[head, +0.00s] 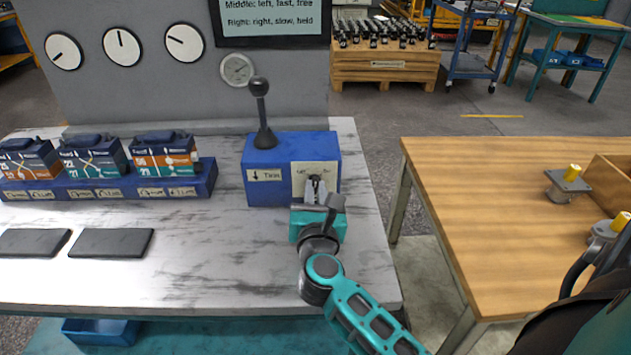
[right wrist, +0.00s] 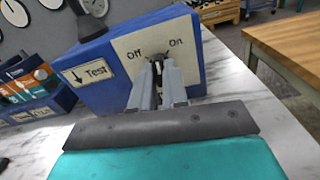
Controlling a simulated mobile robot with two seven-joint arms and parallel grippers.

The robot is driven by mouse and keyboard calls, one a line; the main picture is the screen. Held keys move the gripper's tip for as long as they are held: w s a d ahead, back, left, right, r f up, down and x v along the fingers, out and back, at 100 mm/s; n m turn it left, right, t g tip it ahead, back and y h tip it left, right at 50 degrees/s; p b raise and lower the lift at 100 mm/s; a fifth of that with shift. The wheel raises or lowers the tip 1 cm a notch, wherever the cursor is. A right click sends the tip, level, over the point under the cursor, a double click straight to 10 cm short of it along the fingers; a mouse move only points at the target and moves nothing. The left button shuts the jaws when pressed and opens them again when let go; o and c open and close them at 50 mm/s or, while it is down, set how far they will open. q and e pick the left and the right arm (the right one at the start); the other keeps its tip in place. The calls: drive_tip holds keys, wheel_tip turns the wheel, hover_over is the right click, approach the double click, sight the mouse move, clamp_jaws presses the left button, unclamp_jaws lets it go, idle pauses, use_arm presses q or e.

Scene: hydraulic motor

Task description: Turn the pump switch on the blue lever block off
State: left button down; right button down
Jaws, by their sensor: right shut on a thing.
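The blue lever block (head: 268,192) stands on the marbled bench, with a tall black lever (head: 261,110) on top and a "Test" label on its front. It also fills the upper middle of the right wrist view (right wrist: 112,92). Its cream switch plate (right wrist: 132,43) is marked "Off" on the left and "On" on the right. My right gripper (head: 315,182) is at this plate, its fingers (right wrist: 158,67) shut on the small dark pump switch (right wrist: 157,57) between the two marks. The fingers hide most of the switch, so I cannot tell its setting. My left gripper is not in view.
A blue rack (head: 205,182) with several valve boxes stands left of the block. Two dark flat pads (head: 110,242) lie in front of it. A grey panel with gauges rises behind. A wooden table (head: 475,190) stands to the right, across a gap.

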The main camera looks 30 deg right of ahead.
drive_tip(key=n+p, duration=0.3)
drive_tip(key=shift+r+n, duration=0.15)
drive_tip(key=shift+n, duration=0.65)
drive_tip(key=n+p, duration=0.3)
drive_tip(key=n, duration=0.2)
drive_tip(key=shift+p, duration=0.35)
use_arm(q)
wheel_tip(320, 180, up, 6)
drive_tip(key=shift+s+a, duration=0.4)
use_arm(e)
drive_tip(key=shift+n, duration=0.3)
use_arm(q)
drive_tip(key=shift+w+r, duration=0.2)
use_arm(e)
drive_tip(key=shift+f, duration=0.2)
